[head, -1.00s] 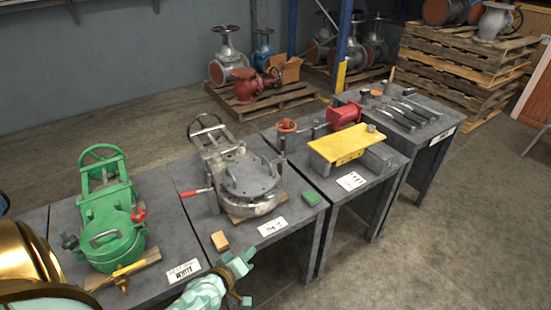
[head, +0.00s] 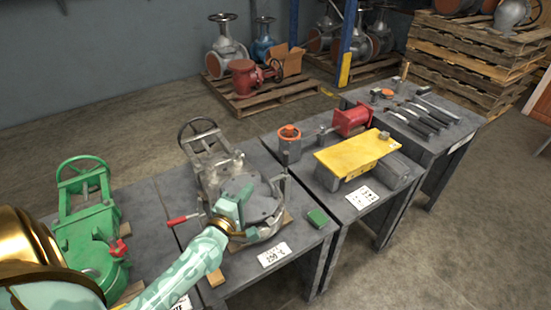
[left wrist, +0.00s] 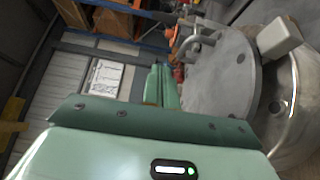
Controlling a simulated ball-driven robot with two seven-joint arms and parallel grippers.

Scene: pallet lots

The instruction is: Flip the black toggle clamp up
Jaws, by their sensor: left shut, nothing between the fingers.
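The grey valve (head: 262,205) stands on the second table, with a round bolted lid. A toggle clamp with a black handle (head: 285,158) is at the lid's right side, and the handle points up. A second clamp with a red handle (head: 183,219) sticks out at the left side. My left gripper (head: 232,200) is shut and empty, over the front left of the lid and apart from the black handle. In the left wrist view its shut fingers (left wrist: 165,85) are beside the lid (left wrist: 222,78). A metal clamp (left wrist: 192,42) shows at the lid's edge; I cannot tell which one.
A green valve (head: 92,225) stands to the left, partly behind my arm. A green block (head: 317,217) and a label (head: 274,254) lie at the table's front. A yellow plate (head: 355,152) and a red part (head: 352,120) are on the table to the right.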

